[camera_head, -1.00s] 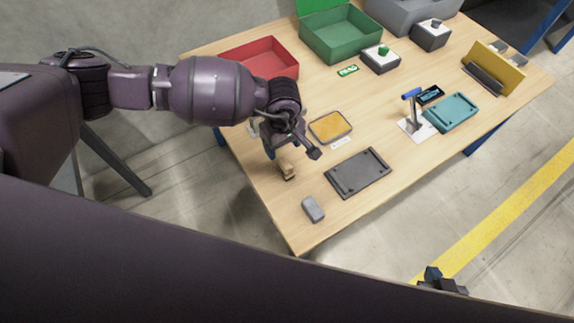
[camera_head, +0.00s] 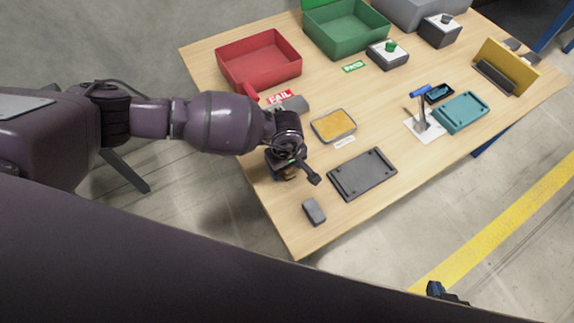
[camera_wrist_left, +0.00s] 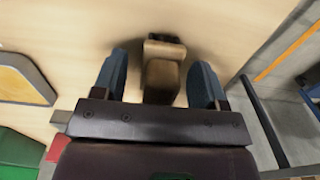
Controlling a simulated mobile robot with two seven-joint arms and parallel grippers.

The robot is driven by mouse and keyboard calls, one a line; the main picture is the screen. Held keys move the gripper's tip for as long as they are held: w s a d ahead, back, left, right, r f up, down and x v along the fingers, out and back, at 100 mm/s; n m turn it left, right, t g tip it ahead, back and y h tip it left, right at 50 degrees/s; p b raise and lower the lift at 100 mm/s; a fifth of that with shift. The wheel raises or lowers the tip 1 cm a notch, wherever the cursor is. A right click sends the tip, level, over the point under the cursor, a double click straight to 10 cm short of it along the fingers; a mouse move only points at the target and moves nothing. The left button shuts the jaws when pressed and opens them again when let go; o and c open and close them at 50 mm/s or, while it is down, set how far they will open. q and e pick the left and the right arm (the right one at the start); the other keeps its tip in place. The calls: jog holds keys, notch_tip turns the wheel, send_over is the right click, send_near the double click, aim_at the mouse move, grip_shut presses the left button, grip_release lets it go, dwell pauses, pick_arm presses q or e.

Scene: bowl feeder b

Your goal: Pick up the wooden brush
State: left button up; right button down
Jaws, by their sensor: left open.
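The wooden brush (camera_head: 290,175) lies on the table near its left front edge, mostly hidden under my left gripper in the head view. In the left wrist view the brush (camera_wrist_left: 162,72) shows as a light brown body with a darker end, lying between the two blue fingers. My left gripper (camera_wrist_left: 160,80) is open, with a finger on each side of the brush and gaps to both. It also shows in the head view (camera_head: 283,168), above the brush. Only a dark part of my right gripper (camera_head: 444,292) shows at the bottom right; its jaws are unclear.
A grey block (camera_head: 314,211) and a dark tray (camera_head: 362,174) lie right of the brush. A yellow-filled dish (camera_head: 333,126) is behind. A red bin (camera_head: 259,62) and a green bin (camera_head: 347,30) stand at the back. The table's left edge is close to the brush.

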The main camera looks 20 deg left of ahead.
pick_arm(q)
jog(key=shift+c, duration=0.2)
jog(key=shift+f, duration=0.1)
jog(key=c, duration=1)
notch_tip(320, 180, up, 7)
jog(key=shift+w+r+p, duration=0.1)
jog(key=shift+w+p, duration=0.05)
jog(key=shift+p, duration=0.8)
notch_tip(320, 180, up, 13)
jog(key=shift+f+p, duration=0.1)
jog(key=shift+p, duration=1.05)
